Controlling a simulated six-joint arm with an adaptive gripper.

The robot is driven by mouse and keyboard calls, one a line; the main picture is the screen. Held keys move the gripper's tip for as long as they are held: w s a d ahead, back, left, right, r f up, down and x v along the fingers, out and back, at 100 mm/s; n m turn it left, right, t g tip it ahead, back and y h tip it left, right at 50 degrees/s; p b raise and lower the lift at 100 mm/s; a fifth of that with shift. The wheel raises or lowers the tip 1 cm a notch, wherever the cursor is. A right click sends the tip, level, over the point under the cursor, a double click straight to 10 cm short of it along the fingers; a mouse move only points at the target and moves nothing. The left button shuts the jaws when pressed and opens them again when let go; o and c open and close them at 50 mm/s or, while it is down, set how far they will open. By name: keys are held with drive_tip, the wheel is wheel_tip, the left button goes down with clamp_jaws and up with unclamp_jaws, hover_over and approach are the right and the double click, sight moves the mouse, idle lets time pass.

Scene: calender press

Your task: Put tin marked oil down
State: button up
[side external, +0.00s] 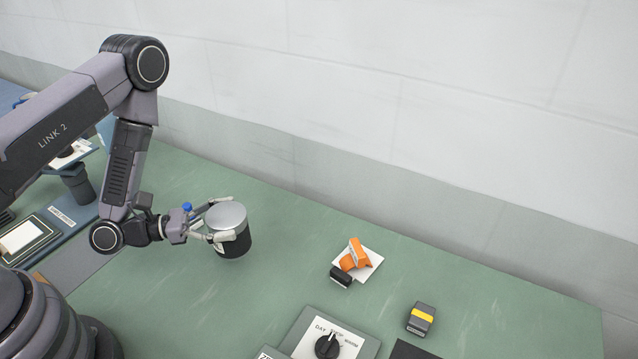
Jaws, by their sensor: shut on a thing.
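A tin (238,244) with a black side and a grey lid stands upright between the fingers of my gripper (228,219). My gripper is shut on it from the left, with one finger on the far side and one on the near side. A small patch of pale label shows near the lower finger, but I cannot read any marking on it. The tin is at or just above the green bench (178,290); I cannot tell whether its base touches.
Right of the tin, an orange object (355,256) lies on a white square (372,262) beside a small black block (341,277). A dial panel (306,345) is at the front, and a grey block with a yellow band (421,319) is further right. The bench around the tin is clear.

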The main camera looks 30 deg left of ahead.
drive_tip(key=w+a+r+n+t+y, duration=0.1)
drive_tip(key=a+r+n+t+y, duration=0.1)
drive_tip(key=a, duration=1.1)
drive_tip(key=w+a+r+n+t+y, duration=0.1)
drive_tip(key=a+y, duration=0.5)
drive_tip(key=a, duration=0.7)
drive_tip(key=w+n+t, duration=0.1)
drive_tip(key=n+t, duration=0.1)
drive_tip(key=n, duration=0.1)
drive_tip(key=shift+r, duration=0.35)
drive_tip(key=shift+t+y, duration=0.3)
drive_tip(key=w+a+f, duration=0.1)
drive_tip(key=w, duration=0.1)
drive_tip(key=w+a+f, duration=0.1)
drive_tip(key=w, duration=0.2)
drive_tip(key=w+a+f, duration=0.1)
drive_tip(key=w+f, duration=0.1)
drive_tip(key=w, duration=0.1)
drive_tip(key=shift+w+a, duration=0.2)
drive_tip(key=shift+a, duration=0.15)
drive_tip(key=shift+w+a+f, duration=0.3)
drive_tip(key=shift+w+f, duration=0.4)
drive_tip(key=shift+f, duration=0.8)
drive_tip(key=shift+w+a+f, duration=0.25)
drive_tip(key=shift+w+f, duration=0.45)
drive_tip(key=shift+f, duration=0.75)
drive_tip(key=shift+w+a+f, duration=0.3)
drive_tip(key=shift+w+f, duration=0.4)
drive_tip(key=shift+f, duration=0.8)
